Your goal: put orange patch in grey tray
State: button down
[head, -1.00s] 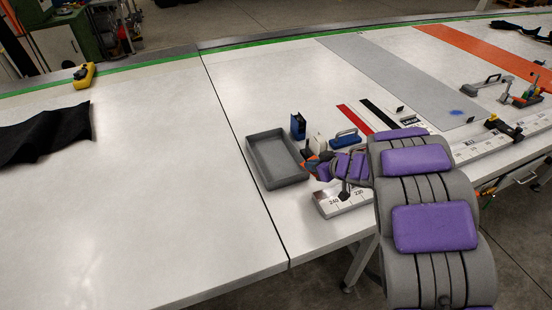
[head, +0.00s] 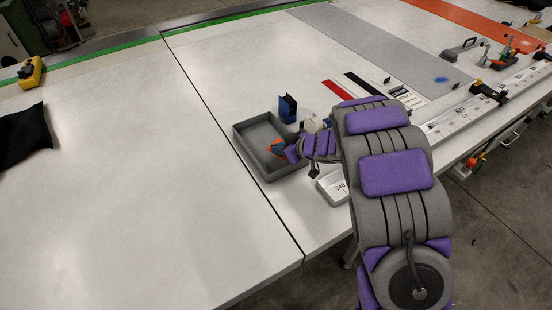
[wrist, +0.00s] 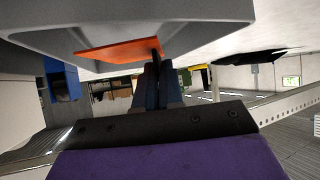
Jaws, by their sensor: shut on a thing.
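The orange patch (head: 276,147) is a flat piece at the tip of my gripper (head: 287,151), over the right part of the grey tray (head: 252,137). In the wrist view, the orange patch (wrist: 115,48) extends from between the dark fingertips (wrist: 157,62), against the grey tray (wrist: 170,22). My gripper is shut on the patch's edge. I cannot tell whether the patch touches the tray floor. The tray is shallow, rectangular and otherwise looks empty. My gripper and wrist cover part of its right side.
A blue holder (head: 288,108) stands behind the tray. A white block (head: 313,124) is right of it, partly behind my arm. The white table left of the tray is clear up to a black cloth (head: 22,130).

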aim_at(274, 165)
jog(key=a+f, duration=0.1)
jog(key=a+f+b, duration=0.1)
jog(key=f, duration=0.1)
jog(key=a+f, duration=0.1)
jog(key=shift+f+b, duration=0.4)
jog(key=shift+d+r, duration=0.1)
jog(key=shift+d, duration=1)
jog(key=c, duration=1.6)
grip_release()
jog(key=shift+c, duration=0.2)
jog(key=shift+o, duration=0.8)
jog(key=shift+a, duration=0.15)
jog(key=shift+o, duration=1.1)
jog(key=shift+a, duration=0.65)
jog(key=shift+d, duration=0.25)
jog(key=p+v, duration=0.4)
jog(key=v, duration=0.8)
jog(key=shift+d, duration=0.15)
